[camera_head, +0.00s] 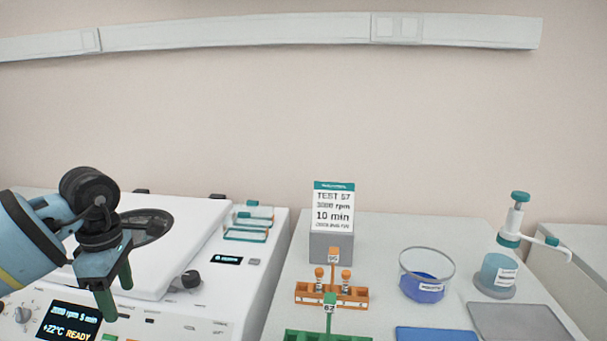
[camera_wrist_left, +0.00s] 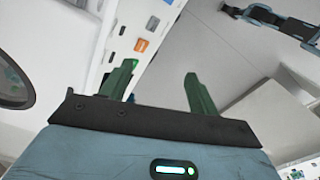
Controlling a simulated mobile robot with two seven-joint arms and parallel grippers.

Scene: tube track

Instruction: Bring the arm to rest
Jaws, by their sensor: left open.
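My left gripper (camera_head: 116,292) comes in from the left in the head view, in front of the white centrifuge (camera_head: 190,232) and above its front panel. Its two green fingers are apart with nothing between them. In the left wrist view the gripper (camera_wrist_left: 160,85) also shows open and empty, with a pale floor and the machine's panel beyond. The centrifuge lid is down, and its display (camera_head: 68,322) reads "READY". My right gripper is not in the head view.
On the bench stand a sign reading "TEST 57" (camera_head: 334,207), an orange rack (camera_head: 302,293) with tubes, a green rack (camera_head: 345,337), a glass bowl of blue liquid (camera_head: 423,290) and a dispenser bottle (camera_head: 496,272). Blue (camera_head: 436,334) and grey (camera_head: 520,322) mats lie at the front right.

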